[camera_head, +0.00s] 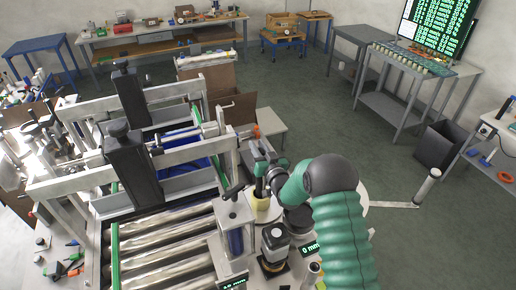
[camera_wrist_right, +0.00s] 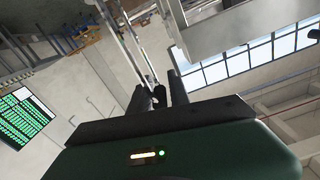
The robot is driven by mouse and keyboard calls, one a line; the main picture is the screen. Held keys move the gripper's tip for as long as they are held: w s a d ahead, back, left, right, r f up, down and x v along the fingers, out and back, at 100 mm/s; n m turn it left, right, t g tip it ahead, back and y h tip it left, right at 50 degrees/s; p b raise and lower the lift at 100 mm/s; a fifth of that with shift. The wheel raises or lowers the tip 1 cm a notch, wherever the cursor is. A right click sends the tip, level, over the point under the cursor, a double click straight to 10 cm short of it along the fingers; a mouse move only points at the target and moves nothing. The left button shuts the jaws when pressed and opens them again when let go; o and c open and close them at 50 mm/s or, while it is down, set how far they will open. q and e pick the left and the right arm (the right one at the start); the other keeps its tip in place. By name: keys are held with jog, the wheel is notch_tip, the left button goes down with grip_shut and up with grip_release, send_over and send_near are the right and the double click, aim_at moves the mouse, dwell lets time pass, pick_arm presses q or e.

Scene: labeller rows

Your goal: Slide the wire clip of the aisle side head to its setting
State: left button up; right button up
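The labelling machine (camera_head: 150,150) fills the left and middle of the head view, with metal rods and clamps across it. My right gripper (camera_head: 262,183) is over its right side, by a pale yellow cylinder (camera_head: 262,203). In the wrist view its two dark fingers (camera_wrist_right: 160,94) stand apart. Thin metal rods (camera_wrist_right: 130,45) run down toward the gap, and a small dark piece lies there; I cannot tell whether the fingers touch it. I cannot make out the wire clip for certain. One small display (camera_head: 311,248) reads 0 mm; another display (camera_head: 233,284) is partly cut off. My left gripper is not in view.
Steel rollers (camera_head: 165,250) lie at the front left. A black-topped knob unit (camera_head: 275,240) and a clear-fronted post (camera_head: 235,225) stand close to my right gripper. A grey post (camera_head: 428,187) stands at the right. Open green floor (camera_head: 310,110) lies beyond.

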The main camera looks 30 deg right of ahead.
jog(key=shift+o, duration=1)
jog(key=shift+w+f, duration=0.1)
jog(key=shift+s+f, duration=0.1)
jog(key=shift+s, duration=0.15)
jog(key=s+b, duration=0.3)
jog(key=s, duration=0.4)
jog(key=shift+a, duration=0.15)
jog(key=shift+w, duration=0.1)
